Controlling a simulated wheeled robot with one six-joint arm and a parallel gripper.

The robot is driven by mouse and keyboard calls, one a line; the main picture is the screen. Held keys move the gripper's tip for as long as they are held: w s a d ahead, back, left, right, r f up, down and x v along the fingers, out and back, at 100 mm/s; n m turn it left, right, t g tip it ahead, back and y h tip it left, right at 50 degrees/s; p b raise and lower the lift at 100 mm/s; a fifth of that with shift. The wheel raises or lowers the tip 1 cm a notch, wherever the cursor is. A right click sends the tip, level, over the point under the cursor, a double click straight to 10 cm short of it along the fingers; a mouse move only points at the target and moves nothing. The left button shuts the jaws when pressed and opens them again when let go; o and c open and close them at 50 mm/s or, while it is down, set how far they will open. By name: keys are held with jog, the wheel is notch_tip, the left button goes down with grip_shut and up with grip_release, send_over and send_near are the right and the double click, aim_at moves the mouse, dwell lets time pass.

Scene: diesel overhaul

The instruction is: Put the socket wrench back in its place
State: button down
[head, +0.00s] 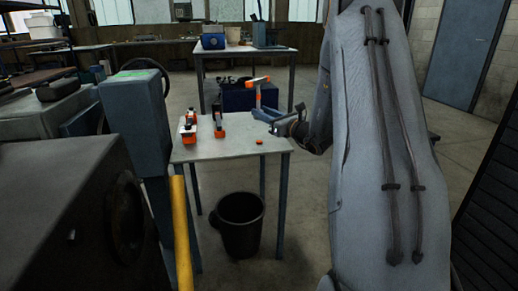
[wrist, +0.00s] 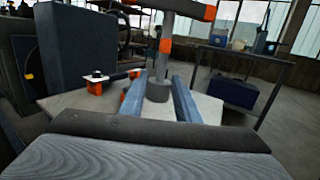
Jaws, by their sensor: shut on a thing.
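My gripper (head: 272,117) is shut on a T-shaped tool with a grey shaft and orange bands, which I take for the socket wrench (head: 258,92). The wrench is upright above the right part of the grey table (head: 228,146). In the wrist view, the wrench (wrist: 166,46) stands between the two blue-grey fingers, with its orange-ended crossbar at the top and a dark, thick lower end. A small orange disc (head: 260,141) lies on the table in front of my gripper. I cannot tell which spot is the wrench's place.
Two orange-and-dark items stand on the table's left part, one at the left (head: 188,130) and one beside it (head: 218,126). A black bucket (head: 239,222) stands on the floor below. A blue post (head: 139,120) rises left of the table. Another table (head: 243,50) stands behind.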

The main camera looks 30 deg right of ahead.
aim_at(263, 146)
notch_tip(263, 146, down, 10)
jog(key=shift+d+r+b, duration=0.1)
jog(key=shift+b, duration=0.75)
jog(key=shift+f+b, duration=0.3)
jog(key=shift+f, duration=0.2)
